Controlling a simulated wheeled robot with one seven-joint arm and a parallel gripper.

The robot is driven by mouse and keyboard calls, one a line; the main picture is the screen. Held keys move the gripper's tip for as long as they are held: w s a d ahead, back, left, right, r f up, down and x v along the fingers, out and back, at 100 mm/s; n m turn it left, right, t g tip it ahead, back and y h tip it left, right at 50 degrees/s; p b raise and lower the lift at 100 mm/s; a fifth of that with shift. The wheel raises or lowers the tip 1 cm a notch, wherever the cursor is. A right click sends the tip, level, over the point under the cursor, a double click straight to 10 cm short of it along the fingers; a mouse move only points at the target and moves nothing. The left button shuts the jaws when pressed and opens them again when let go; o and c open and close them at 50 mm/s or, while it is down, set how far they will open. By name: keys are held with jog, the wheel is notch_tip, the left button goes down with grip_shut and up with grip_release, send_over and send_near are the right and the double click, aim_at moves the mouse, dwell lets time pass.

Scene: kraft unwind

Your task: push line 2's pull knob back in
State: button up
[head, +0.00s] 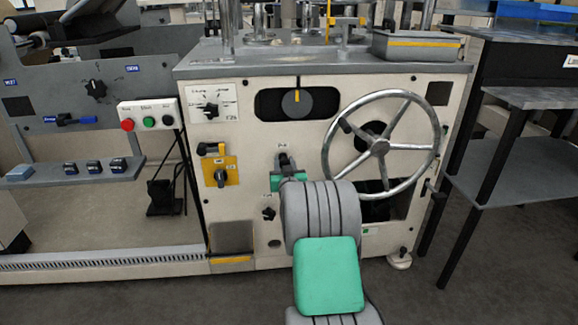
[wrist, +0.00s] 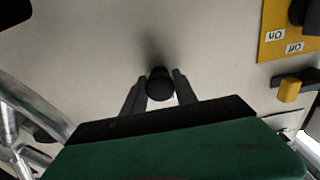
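A round black knob (wrist: 160,83) stands out from the pale panel in the wrist view, throwing a blurred shadow. My gripper (wrist: 160,80) has one dark finger on each side of it, close against or just clear of its sides. I cannot tell whether the fingers touch it. In the head view my gripper (head: 284,162) is at the middle of the machine front (head: 255,130), below the dark dial window.
A large handwheel (head: 380,145) is close on the right. A yellow switch plate (head: 232,171) is on the left, with a black star knob (head: 269,213) lower down. A red and green button box (head: 149,119) stands farther left. A grey shelf table (head: 525,180) is at the right.

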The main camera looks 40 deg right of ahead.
aim_at(285, 164)
jog(key=o, duration=0.4)
jog(key=shift+w, duration=0.15)
jog(key=shift+o, duration=0.2)
jog(key=p+v, duration=0.2)
jog(key=v, duration=0.5)
jog(key=shift+r, duration=0.15)
jog(key=shift+s+a, duration=0.2)
jog(key=shift+s, duration=0.2)
